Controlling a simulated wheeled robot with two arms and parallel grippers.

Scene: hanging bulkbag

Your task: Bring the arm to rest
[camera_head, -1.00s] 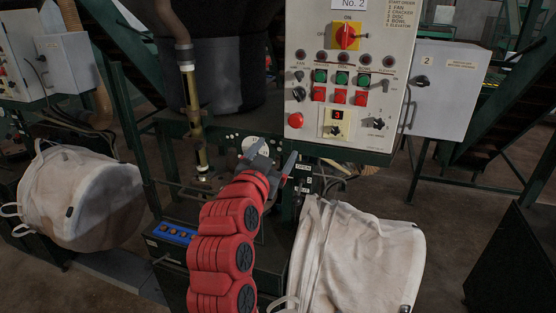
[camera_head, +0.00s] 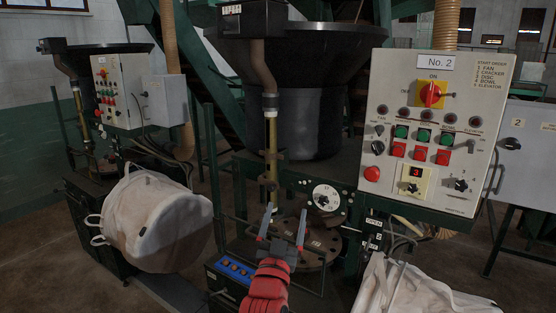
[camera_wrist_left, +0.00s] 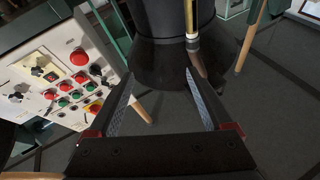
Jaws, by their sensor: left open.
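My left gripper (camera_head: 283,228) is in the lower middle of the head view, at the end of my red arm. Its two fingers are spread, with nothing between them. It is in front of the round metal plate of the filling machine, below the brass pipe (camera_head: 271,150). In the left wrist view the open fingers (camera_wrist_left: 160,100) frame part of the dark hopper (camera_wrist_left: 165,62) and the grey floor. The left wrist view also shows the control panel (camera_wrist_left: 62,88), tilted, at the left. My right gripper is in neither view.
The No. 2 control panel (camera_head: 432,130) stands right of my gripper. A white bulk bag (camera_head: 155,220) hangs at the left, and another (camera_head: 420,290) shows at the lower right. A blue button box (camera_head: 232,272) is just left of my arm. A dial (camera_head: 326,197) is behind the gripper.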

